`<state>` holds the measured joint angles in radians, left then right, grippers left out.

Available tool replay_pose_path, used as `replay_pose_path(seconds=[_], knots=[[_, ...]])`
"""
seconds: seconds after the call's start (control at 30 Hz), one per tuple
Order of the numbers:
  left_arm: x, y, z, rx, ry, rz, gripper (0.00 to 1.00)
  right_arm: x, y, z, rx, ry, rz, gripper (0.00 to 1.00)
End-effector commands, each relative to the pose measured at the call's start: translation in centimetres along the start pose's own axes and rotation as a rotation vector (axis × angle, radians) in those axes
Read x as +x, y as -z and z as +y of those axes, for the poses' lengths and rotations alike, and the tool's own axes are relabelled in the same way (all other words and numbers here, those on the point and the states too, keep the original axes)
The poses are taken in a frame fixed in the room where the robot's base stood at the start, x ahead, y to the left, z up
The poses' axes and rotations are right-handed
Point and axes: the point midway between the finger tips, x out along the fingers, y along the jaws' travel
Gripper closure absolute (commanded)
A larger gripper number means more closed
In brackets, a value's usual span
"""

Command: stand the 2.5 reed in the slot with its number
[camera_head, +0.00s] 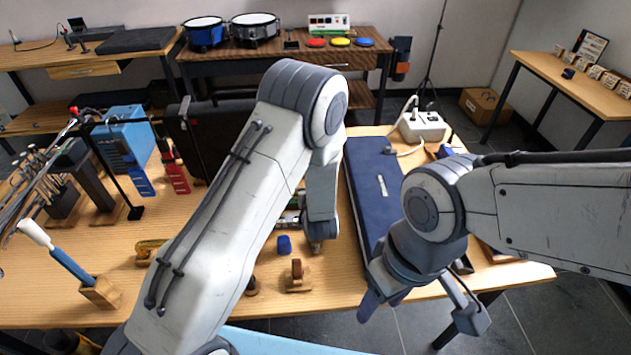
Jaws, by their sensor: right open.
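I cannot make out the 2.5 reed or any numbered slot; the figures are too small to read or hidden. My left arm crosses the middle of the table and covers part of it, and its gripper does not show clearly. Small items partly show beside that arm (290,217), but I cannot tell what they are. My right gripper (421,316) is open and empty, its two fingers wide apart, over the table's front edge at the right. It is in front of the long dark blue case (375,185).
A blue cap-like piece (284,245) and a small wooden stand (297,276) are near the front middle. A wooden block (101,292) holds a blue-handled tool at the left. Red (174,172) and blue (138,178) items lie farther back. A white device (423,125) is at the back right.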

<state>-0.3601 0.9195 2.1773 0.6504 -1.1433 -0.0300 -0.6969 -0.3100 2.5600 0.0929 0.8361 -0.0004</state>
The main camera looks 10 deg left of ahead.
Motion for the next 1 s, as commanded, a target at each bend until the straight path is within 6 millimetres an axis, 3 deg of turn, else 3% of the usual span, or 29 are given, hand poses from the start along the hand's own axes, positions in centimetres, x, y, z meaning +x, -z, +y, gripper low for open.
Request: replay_pose_path(seconds=[1.0], knots=[[0.21,-0.53,0.0,0.0,0.0,0.0,1.0,0.6,-0.03,0.04,0.0,0.0,0.0,0.45]])
